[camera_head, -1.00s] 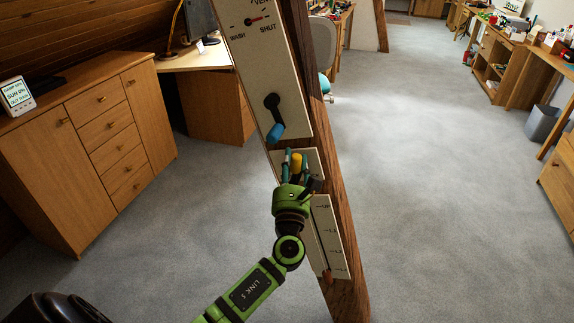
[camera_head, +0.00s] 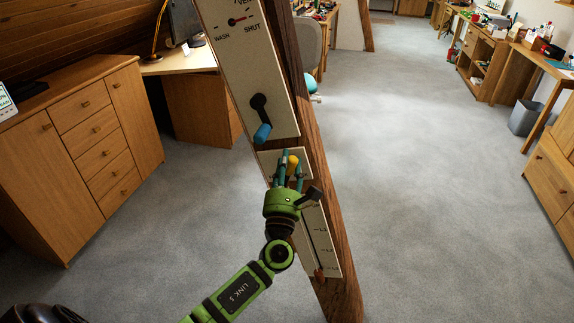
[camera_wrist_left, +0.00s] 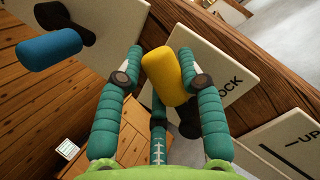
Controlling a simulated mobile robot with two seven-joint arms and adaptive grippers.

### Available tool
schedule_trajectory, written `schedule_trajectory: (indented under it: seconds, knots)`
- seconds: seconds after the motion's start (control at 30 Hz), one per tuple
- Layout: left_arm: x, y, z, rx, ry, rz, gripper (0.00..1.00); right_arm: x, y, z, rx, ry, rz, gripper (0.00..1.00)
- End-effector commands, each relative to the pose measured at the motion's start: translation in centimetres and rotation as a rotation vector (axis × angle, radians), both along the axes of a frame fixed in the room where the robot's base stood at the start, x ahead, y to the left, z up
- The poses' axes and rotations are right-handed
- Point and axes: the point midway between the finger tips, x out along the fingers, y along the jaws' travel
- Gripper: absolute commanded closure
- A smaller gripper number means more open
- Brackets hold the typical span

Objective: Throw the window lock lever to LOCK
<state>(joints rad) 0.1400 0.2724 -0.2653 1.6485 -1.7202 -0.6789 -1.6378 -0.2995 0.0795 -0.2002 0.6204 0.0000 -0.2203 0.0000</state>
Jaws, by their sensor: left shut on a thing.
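The yellow lever handle (camera_head: 293,163) sits on a small white lock plate (camera_head: 265,158) on the slanted timber post. In the left wrist view the yellow handle (camera_wrist_left: 168,76) leans up and left, with the lettering "OCK" on the plate (camera_wrist_left: 222,75) to its right. My left gripper (camera_head: 290,168) has its teal fingers around the yellow handle and is shut on it; the fingers (camera_wrist_left: 166,90) flank it in the wrist view. The left end of the plate's lettering is hidden by a finger and the handle. My right gripper is not in view.
Above is a larger white panel (camera_head: 232,70) with a WASH/SHUT dial and a blue-handled crank (camera_head: 262,133), close to my fingers. Below is a scale plate (camera_head: 318,235) with an orange-brown slider (camera_head: 319,274). Carpet (camera_head: 430,190) right of the post is clear.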

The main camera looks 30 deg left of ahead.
Motion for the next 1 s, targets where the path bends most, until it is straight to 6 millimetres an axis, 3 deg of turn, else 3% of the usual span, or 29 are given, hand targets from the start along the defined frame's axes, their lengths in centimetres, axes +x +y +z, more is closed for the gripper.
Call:
schedule_trajectory:
  seconds: [0.03,0.07,0.1,0.13,0.57,1.0]
  knots:
    - [0.0,0.1,0.1,0.011,-0.001,0.002,1.00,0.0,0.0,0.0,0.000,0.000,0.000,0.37]
    - [0.0,0.1,0.1,0.011,-0.001,0.002,0.58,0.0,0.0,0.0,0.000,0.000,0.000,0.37]
    - [0.0,0.1,0.1,0.011,-0.001,0.002,0.42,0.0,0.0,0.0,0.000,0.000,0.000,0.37]
    - [0.0,0.0,0.1,0.010,0.000,0.003,0.37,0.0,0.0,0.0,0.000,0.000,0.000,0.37]
    - [-0.6,-0.3,-0.3,0.004,0.001,0.000,0.37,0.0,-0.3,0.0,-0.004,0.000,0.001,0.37]
    - [-7.9,-3.2,-3.6,0.004,0.004,0.000,0.37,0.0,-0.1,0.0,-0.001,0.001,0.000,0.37]
